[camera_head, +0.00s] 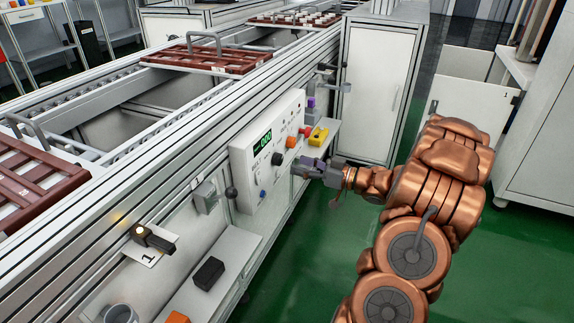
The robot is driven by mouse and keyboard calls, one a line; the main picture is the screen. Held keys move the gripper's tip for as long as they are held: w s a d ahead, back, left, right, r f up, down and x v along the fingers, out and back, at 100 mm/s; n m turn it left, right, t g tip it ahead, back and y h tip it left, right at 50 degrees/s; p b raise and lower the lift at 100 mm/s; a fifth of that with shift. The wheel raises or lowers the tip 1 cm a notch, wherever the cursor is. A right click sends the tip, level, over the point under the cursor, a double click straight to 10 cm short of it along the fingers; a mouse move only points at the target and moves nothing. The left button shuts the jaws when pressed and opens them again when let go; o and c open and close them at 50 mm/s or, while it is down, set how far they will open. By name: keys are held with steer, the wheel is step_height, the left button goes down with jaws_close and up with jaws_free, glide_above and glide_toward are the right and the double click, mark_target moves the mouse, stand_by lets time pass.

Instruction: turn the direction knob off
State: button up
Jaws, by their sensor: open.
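A white control panel (245,170) is mounted on the side of the conveyor, with a green digital display (262,142). A black knob (277,158) sits on the panel's face below the display. An orange knob or button (291,142) is to its upper right, and a small blue button (262,193) is lower down. The labels are too small to read, so I cannot tell for sure which is the direction knob. My gripper (297,167) is open and empty, just right of the black knob. Whether it touches the panel cannot be told.
A narrow shelf with a yellow item (317,137) is right behind my gripper. A lower shelf carries a black block (209,273). Reddish-brown trays (215,60) lie on the conveyor. A white cabinet (378,90) stands behind. The green floor (300,275) is open at front.

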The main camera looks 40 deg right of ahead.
mark_target(281, 160)
steer(key=shift+b+x, duration=0.8)
steer(key=shift+x, duration=1.75)
steer(key=shift+c, duration=0.3)
steer(key=c, duration=1.1)
steer(key=n, duration=0.4)
steer(key=shift+f+n+b, duration=0.15)
steer(key=shift+n+b, duration=0.15)
steer(key=shift+b, duration=0.1)
steer(key=shift+n+b, duration=0.85)
steer(key=shift+n, duration=1.25)
